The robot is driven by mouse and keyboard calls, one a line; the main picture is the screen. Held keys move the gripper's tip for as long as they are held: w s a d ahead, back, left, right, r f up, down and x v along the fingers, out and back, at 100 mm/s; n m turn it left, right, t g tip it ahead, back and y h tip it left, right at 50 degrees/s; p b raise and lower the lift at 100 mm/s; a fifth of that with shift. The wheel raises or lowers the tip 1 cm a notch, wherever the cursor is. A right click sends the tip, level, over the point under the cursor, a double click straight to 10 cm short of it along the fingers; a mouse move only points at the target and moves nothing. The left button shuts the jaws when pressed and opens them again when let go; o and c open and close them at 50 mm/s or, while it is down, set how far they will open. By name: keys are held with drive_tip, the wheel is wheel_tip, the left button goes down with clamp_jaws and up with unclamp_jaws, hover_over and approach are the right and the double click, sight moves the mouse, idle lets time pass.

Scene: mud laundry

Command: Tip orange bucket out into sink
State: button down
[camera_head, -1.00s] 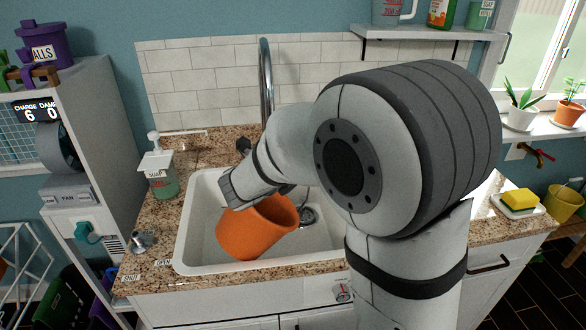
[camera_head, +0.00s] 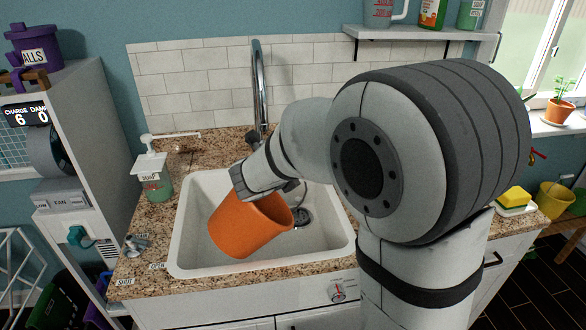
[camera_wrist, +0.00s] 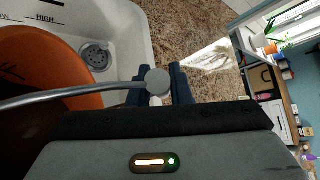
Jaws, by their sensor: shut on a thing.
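The orange bucket (camera_head: 245,228) is tilted inside the white sink (camera_head: 190,262), its mouth facing up and to the right. In the wrist view the bucket (camera_wrist: 70,65) fills the left side. A grey rod, apparently its handle, runs to a round knob between the fingers of my gripper (camera_wrist: 164,84), shut on the bucket. The drain (camera_wrist: 96,56) shows beside the bucket. Whether anything is inside or pouring out cannot be seen.
A chrome faucet (camera_head: 260,85) rises behind the sink. A soap dispenser (camera_head: 152,175) stands on the granite counter (camera_head: 150,230) to the left, and a yellow sponge (camera_head: 514,197) lies to the right. A shelf (camera_head: 420,34) hangs above. The sink's right part is clear.

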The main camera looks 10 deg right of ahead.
idle(0.5)
drive_tip(key=shift+w+d+m+y, duration=0.1)
drive_tip(key=shift+d+m+y, duration=0.2)
drive_tip(key=shift+d+y, duration=0.35)
drive_tip(key=shift+d+g, duration=0.25)
drive_tip(key=shift+g, duration=0.05)
drive_tip(key=shift+d+f+p, duration=0.1)
drive_tip(key=shift+p, duration=0.2)
drive_tip(key=shift+w+d+f+m+y+p, duration=0.1)
drive_tip(key=shift+d+f+m+y+p, duration=0.15)
drive_tip(key=shift+d+m+y+p, duration=0.45)
drive_tip(key=shift+d+n+b, duration=0.25)
drive_tip(key=shift+n+b, duration=0.05)
drive_tip(key=shift+w+d+f+g+y+p, duration=0.1)
drive_tip(key=shift+d+f+g+y+p, duration=0.35)
drive_tip(key=shift+d, duration=0.45)
idle(1.7)
